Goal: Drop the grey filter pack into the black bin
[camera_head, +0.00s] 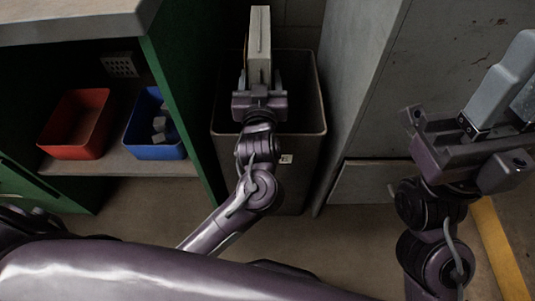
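The grey filter pack (260,38) is a narrow pale block. It stands lengthwise away from me in my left gripper (259,82), which appears shut on it. The black bin (308,112) is tall and open-topped, with a small white label on its front. My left gripper and the near part of the pack are over the bin's opening in the picture; the pack's far end reaches past the back rim. The pack's height above the rim is unclear. My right gripper (500,90) is at the right, away from the bin. The gap between its grey fingers is unclear.
A green cabinet (182,95) borders the bin at left. Its shelf holds a red bin (75,124) and a blue bin (153,140) with grey pieces inside. A grey cabinet (362,60) stands close at the bin's right. A yellow floor stripe (500,250) runs at lower right.

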